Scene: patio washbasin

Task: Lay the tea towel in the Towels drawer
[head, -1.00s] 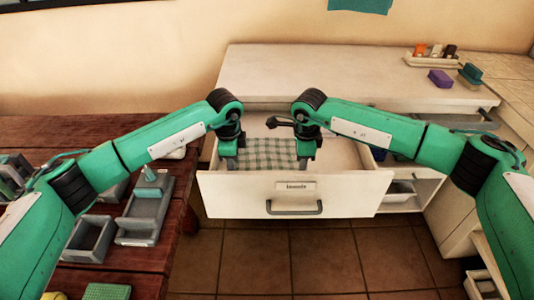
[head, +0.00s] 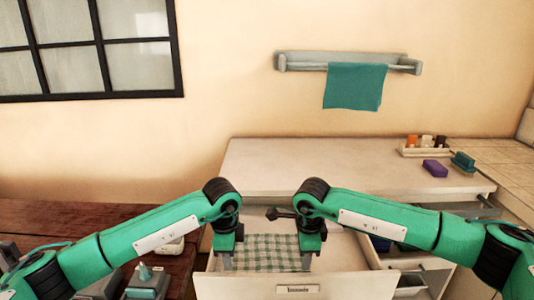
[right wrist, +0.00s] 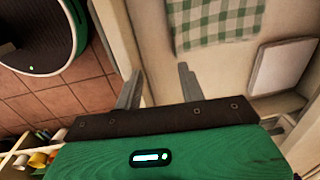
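A green-and-white checked tea towel (head: 265,252) lies flat inside the open drawer (head: 238,288). The label on the drawer front is too small to read. My left gripper (head: 226,262) points down at the towel's left edge; its finger gap is not clear. My right gripper (head: 306,262) points down at the towel's right side in the head view. In the right wrist view its two fingers (right wrist: 158,88) are apart with nothing between them, near the drawer's front wall. The towel (right wrist: 218,22) lies beyond them there, not touching.
A pale flat block (right wrist: 284,66) lies in the drawer beside the towel. A teal towel (head: 355,87) hangs on a wall rail. The white counter (head: 310,165) is mostly clear, with a small tray of bottles (head: 425,147) and a purple block (head: 435,168) at right. A wooden table (head: 70,222) stands left.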

